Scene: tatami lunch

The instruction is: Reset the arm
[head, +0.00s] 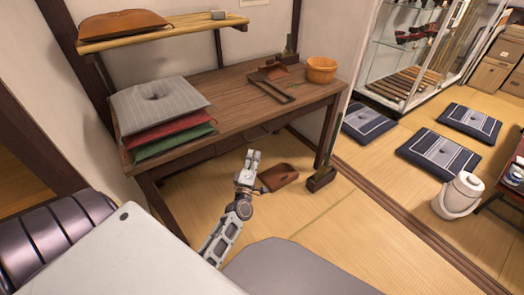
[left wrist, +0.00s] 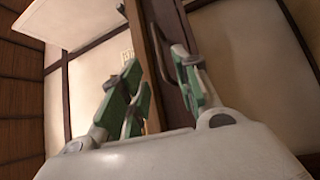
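My left gripper (head: 252,157) is raised in front of the wooden desk in the head view, pointing away from me. In the left wrist view the left gripper (left wrist: 160,72) has its two green-padded fingers apart, with nothing between them. The arm behind it reaches up from the bottom of the head view. My right gripper is not in either view.
The desk (head: 228,84) holds stacked cushions (head: 158,102), a wooden frame (head: 272,86) and an orange bowl (head: 321,69). A brown dustpan-like thing (head: 279,177) and a small planter (head: 321,179) are beyond the gripper. Tatami at right holds navy cushions (head: 440,151) and a white pot (head: 459,195).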

